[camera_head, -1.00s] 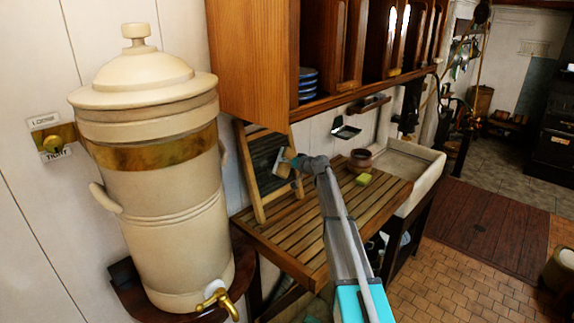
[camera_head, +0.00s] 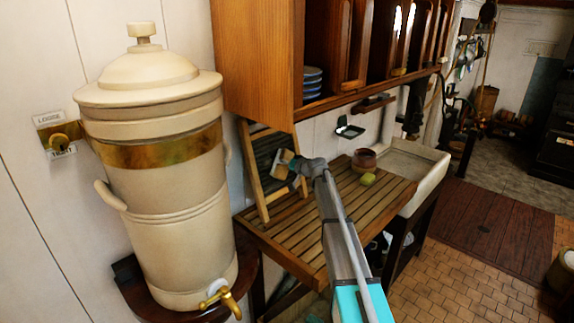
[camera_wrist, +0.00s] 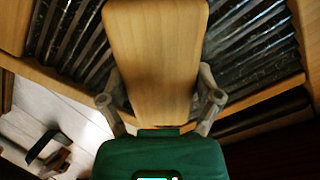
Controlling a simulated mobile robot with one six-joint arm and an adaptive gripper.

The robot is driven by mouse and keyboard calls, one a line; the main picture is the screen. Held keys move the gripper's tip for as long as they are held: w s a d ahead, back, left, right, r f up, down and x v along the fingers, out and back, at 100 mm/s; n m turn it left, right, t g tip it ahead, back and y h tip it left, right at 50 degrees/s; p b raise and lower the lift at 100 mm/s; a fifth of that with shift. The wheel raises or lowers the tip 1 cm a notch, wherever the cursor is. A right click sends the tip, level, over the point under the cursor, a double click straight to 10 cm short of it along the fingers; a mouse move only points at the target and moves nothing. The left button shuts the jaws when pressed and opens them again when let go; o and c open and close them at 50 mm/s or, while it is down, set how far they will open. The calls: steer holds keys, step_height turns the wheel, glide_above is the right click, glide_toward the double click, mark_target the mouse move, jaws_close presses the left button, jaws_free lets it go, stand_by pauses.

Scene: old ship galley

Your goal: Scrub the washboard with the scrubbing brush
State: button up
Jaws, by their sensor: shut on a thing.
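The washboard (camera_head: 263,150) has a wooden frame and a dark ribbed panel. It leans against the wall at the back left of the slatted draining board in the head view. Its ribs (camera_wrist: 66,45) also show on both sides in the wrist view. My gripper (camera_head: 297,167) is in front of the washboard, shut on the scrubbing brush (camera_head: 283,163). The brush's light wooden back (camera_wrist: 155,60) fills the middle of the wrist view between my gripper's fingers (camera_wrist: 160,105). The bristles are hidden, so I cannot tell whether they touch the ribs.
The slatted draining board (camera_head: 340,222) lies below my arm. A brown pot (camera_head: 363,160) and a yellow-green sponge (camera_head: 368,179) stand on its right, beside the stone sink (camera_head: 432,165). A large cream urn (camera_head: 165,200) stands left. A wooden cabinet (camera_head: 258,60) hangs above.

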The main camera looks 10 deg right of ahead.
mark_target(264, 166)
steer(key=shift+s+a, duration=0.1)
steer(key=shift+a, duration=0.1)
stand_by(0.3)
steer(key=shift+s+a, duration=0.45)
steer(key=shift+a, duration=0.3)
steer(key=shift+s+a, duration=0.45)
steer(key=shift+a, duration=0.25)
steer(key=shift+s+a, duration=1.1)
steer(key=shift+a, duration=0.3)
steer(key=shift+w+a+r+p, duration=0.15)
steer(key=shift+w+r+p, duration=0.1)
steer(key=shift+r+p, duration=0.55)
